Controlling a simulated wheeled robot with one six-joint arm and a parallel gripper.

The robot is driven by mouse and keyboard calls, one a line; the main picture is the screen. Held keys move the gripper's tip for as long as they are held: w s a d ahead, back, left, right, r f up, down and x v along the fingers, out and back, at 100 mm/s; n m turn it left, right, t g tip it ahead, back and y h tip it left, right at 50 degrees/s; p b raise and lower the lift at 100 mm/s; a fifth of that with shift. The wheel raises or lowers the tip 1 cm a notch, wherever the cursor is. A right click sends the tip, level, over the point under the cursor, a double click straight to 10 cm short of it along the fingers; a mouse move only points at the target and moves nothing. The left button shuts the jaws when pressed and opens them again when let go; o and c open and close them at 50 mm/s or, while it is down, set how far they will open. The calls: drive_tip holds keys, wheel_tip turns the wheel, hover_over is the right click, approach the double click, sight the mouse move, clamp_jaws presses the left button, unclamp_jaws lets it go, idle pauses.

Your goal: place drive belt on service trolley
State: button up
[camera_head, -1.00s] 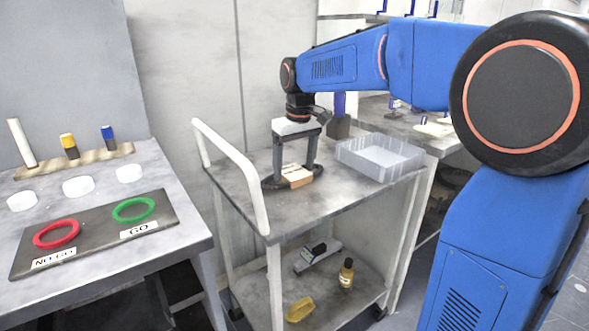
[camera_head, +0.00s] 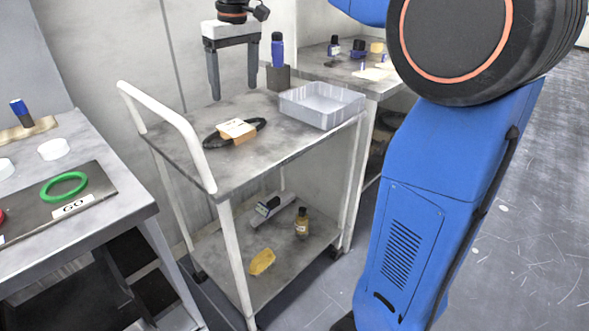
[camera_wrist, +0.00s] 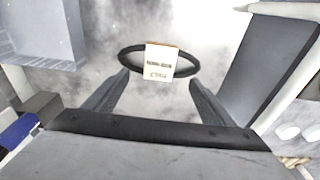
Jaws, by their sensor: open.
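The drive belt (camera_head: 213,141) is a black loop with a tan and white card sleeve (camera_head: 237,129) around it. It lies flat on the top shelf of the service trolley (camera_head: 185,128), left of the middle. In the wrist view the belt (camera_wrist: 128,54) and its sleeve (camera_wrist: 160,61) show whole. My gripper (camera_head: 234,92) is open and empty. It hangs above the belt, apart from it. In the wrist view my fingers (camera_wrist: 155,92) are spread on either side below the loop.
A clear grey bin (camera_head: 322,107) stands on the trolley's right end. A blue-capped bottle (camera_head: 277,50) stands behind. The lower shelf holds a yellow piece (camera_head: 262,262), a small bottle (camera_head: 302,222) and a grey tool (camera_head: 270,208). A bench with a green ring (camera_head: 64,186) is left.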

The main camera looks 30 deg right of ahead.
drive_tip(key=s+d+f+m+t, duration=0.1)
drive_tip(key=s+d+f, duration=0.1)
drive_tip(key=s+f, duration=0.5)
drive_tip(key=s+d+f+m+t, duration=0.1)
drive_tip(key=s+d+f, duration=0.1)
drive_tip(key=s+f, duration=0.5)
drive_tip(key=s+d+f+m+t, duration=0.1)
drive_tip(key=s+f, duration=0.7)
drive_tip(key=s, duration=0.9)
drive_tip(key=shift+d+m, duration=0.3)
drive_tip(key=shift+d, duration=0.35)
